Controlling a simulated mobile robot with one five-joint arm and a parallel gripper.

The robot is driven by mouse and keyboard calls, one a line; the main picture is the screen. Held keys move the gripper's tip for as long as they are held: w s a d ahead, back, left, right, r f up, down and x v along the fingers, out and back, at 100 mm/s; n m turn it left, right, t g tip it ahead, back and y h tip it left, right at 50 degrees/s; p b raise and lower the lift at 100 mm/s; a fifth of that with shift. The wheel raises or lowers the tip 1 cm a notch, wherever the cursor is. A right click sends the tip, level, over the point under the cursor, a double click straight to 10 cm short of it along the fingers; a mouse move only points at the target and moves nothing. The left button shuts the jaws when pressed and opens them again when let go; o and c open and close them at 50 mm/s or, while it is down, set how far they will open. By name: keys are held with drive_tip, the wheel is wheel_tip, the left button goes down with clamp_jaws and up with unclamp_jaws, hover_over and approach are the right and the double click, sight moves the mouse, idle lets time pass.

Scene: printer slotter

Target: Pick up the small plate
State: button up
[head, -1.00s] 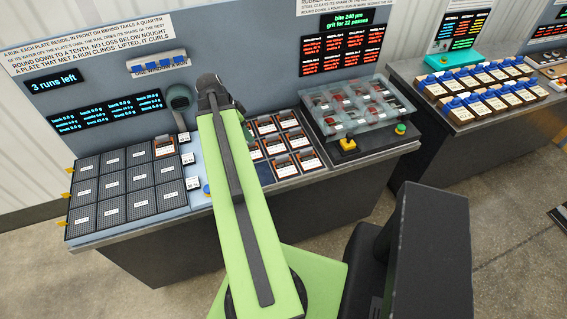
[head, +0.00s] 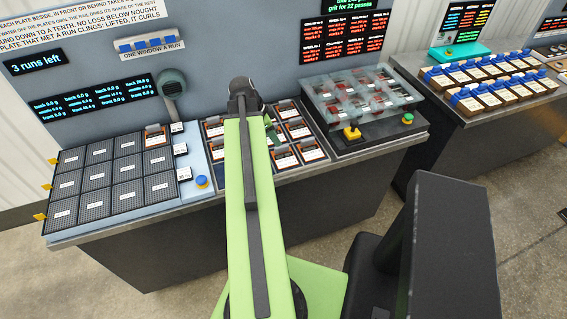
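Several small plates with orange-edged holders and white labels lie in a dark tray (head: 318,166) in the middle of the bench. One small plate (head: 155,137) sits in the back right cell of the black grid on the left. I cannot tell which of these is the task's plate. My green arm reaches over the tray and covers its left-middle part. The dark wrist end of my arm, with my gripper (head: 245,92), is above the back of the tray. The fingers are hidden or too small to make out, so their opening does not show.
A black grid of cells (head: 95,180) fills the left bench, with a blue button (head: 201,181) beside it. A grey-green dryer-like nozzle (head: 172,85) stands behind. A clear-covered machine (head: 363,97) stands right of the tray. Blue-handled blocks (head: 490,80) line the far right bench.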

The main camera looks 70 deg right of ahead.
sight(285, 155)
drive_tip(key=shift+f, duration=0.15)
drive_tip(key=b+x, duration=0.4)
drive_tip(key=x, duration=0.1)
drive_tip(key=shift+s+a+f+b, duration=0.15)
drive_tip(key=shift+s+b, duration=0.15)
drive_tip(key=shift+b, duration=0.05)
clamp_jaws()
